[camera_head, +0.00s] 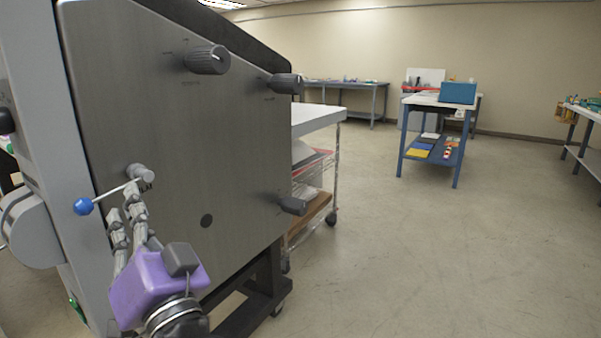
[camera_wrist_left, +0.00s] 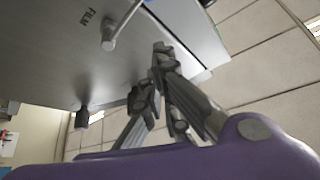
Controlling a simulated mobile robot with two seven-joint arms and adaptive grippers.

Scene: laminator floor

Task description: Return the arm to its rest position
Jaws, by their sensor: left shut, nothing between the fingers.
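My left gripper (camera_head: 127,212), with a purple body, is in front of the grey side panel of the laminator (camera_head: 180,130) in the head view. Its fingers point up, close to the lever with a blue ball end (camera_head: 84,206). In the left wrist view the gripper (camera_wrist_left: 160,65) is shut with nothing between its fingertips. The lever's hub (camera_wrist_left: 109,42) shows just left of the fingertips there, below the word FILM. I cannot tell whether the fingers touch the lever. My right gripper is not in view.
Several dark knobs (camera_head: 207,60) stick out of the panel. A white-topped wire cart (camera_head: 318,117) stands behind the laminator. A blue table (camera_head: 436,103) with a blue box (camera_head: 458,92) and a long workbench (camera_head: 345,84) stand farther back. The floor (camera_head: 430,250) to the right is clear.

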